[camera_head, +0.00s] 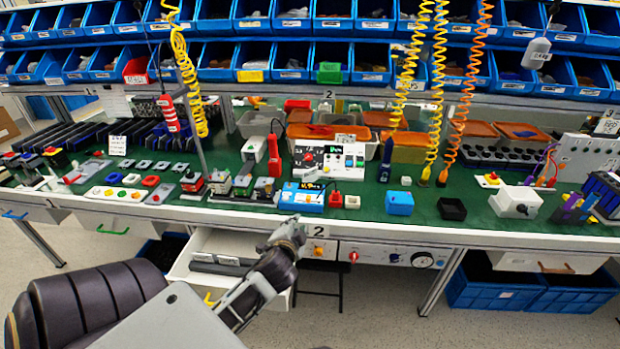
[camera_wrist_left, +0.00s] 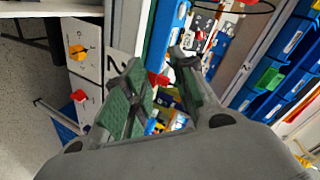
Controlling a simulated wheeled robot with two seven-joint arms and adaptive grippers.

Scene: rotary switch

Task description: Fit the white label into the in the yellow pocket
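I cannot clearly identify the white label or the yellow pocket. A white sign (camera_head: 118,145) with dark print stands at the bench's left. My left gripper (camera_head: 291,233) is at the bench's front edge, below the blue device (camera_head: 302,196). In the left wrist view its two fingers (camera_wrist_left: 160,66) are apart, with nothing visibly held between them. My right gripper is not in view.
The green bench (camera_head: 460,205) holds switches, a white control box (camera_head: 328,160) and a blue box (camera_head: 399,203). An open drawer (camera_head: 186,268) juts out below. Coiled cables (camera_head: 436,90) hang over the bench. Blue bins (camera_head: 333,57) line the back.

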